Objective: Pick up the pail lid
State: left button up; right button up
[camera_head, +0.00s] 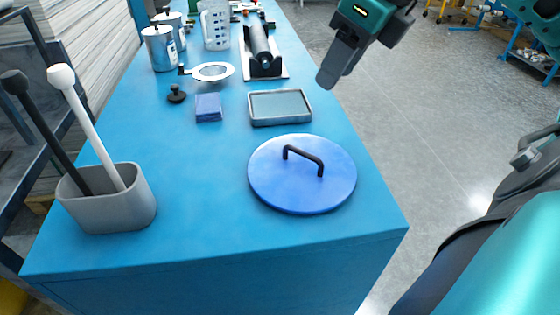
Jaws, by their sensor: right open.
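The pail lid (275,185) is a round blue disc with a raised black handle (304,157). It lies flat near the front right of the blue table, handle up. My right gripper (328,80) hangs at the upper right of the head view, above and beyond the lid, past the table's right edge. It is open and holds nothing that I can see. It is clear of the lid. My left gripper is not in view.
A grey tray (280,121) lies just behind the lid. A blue folded cloth (208,107), black knob (176,94), strainer (213,72), roller (262,50), cans (160,48) and measuring jug (215,25) stand farther back. A grey holder (117,212) with two rods is front left.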

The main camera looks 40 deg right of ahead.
notch_tip(320, 180, down, 5)
jog(key=b, duration=0.3)
send_over(304, 152)
jog(key=s, duration=0.2)
jog(key=f, duration=0.7)
jog(key=shift+s+d, duration=0.2)
jog(key=shift+d, duration=0.05)
jog(key=shift+p+x, duration=0.6)
jog(key=shift+x, duration=2)
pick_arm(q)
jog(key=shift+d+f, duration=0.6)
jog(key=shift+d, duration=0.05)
pick_arm(e)
jog(key=shift+d, duration=0.15)
grip_shut()
